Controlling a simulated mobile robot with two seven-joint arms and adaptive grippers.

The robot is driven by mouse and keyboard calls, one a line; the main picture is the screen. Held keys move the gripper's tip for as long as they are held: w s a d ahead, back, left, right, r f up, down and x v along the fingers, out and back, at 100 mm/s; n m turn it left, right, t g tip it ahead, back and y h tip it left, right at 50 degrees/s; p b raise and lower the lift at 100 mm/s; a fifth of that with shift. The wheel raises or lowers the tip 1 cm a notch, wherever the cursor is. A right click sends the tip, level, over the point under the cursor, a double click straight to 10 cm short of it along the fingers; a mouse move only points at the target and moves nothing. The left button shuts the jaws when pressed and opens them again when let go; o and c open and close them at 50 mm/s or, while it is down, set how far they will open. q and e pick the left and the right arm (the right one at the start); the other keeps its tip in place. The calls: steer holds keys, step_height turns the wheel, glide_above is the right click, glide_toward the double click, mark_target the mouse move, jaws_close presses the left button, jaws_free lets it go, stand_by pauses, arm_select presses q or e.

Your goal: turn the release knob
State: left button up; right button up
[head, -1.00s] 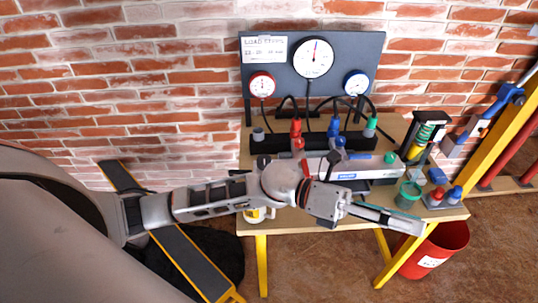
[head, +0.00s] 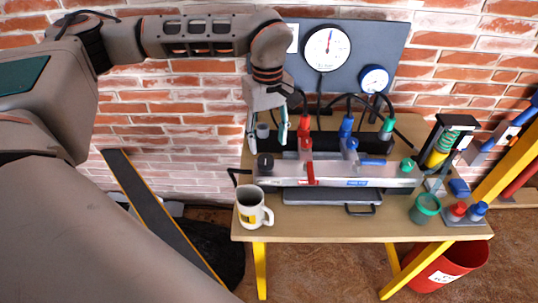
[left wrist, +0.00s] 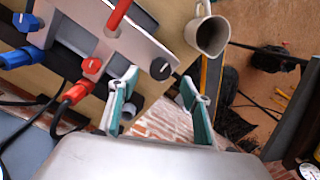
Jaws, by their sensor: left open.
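A long grey pump unit (head: 335,172) with a red lever lies on the table. A black knob (head: 265,161) sits at its left end and a green knob (head: 408,165) at its right end; no readable label tells which is the release knob. My left gripper (head: 267,132) is open and empty, pointing down above and behind the black knob, apart from it. In the left wrist view the black knob (left wrist: 160,68) lies just beyond the gap between the teal-padded fingers of my left gripper (left wrist: 162,86). My right gripper is not in view.
A white mug (head: 252,208) stands at the table's front left. Red (head: 305,128), blue and green hose fittings stand behind the unit, below the gauge panel (head: 365,45). A red bin stands on the floor.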

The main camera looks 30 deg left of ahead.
mark_target(266, 158)
arm_select(q)
steer(key=shift+w+a, duration=0.1)
steer(key=shift+a, duration=0.35)
steer(key=shift+f, duration=0.4)
step_height(266, 158, down, 7)
steer(key=shift+r, duration=0.2)
steer(key=shift+c, duration=0.4)
steer(key=c, duration=1)
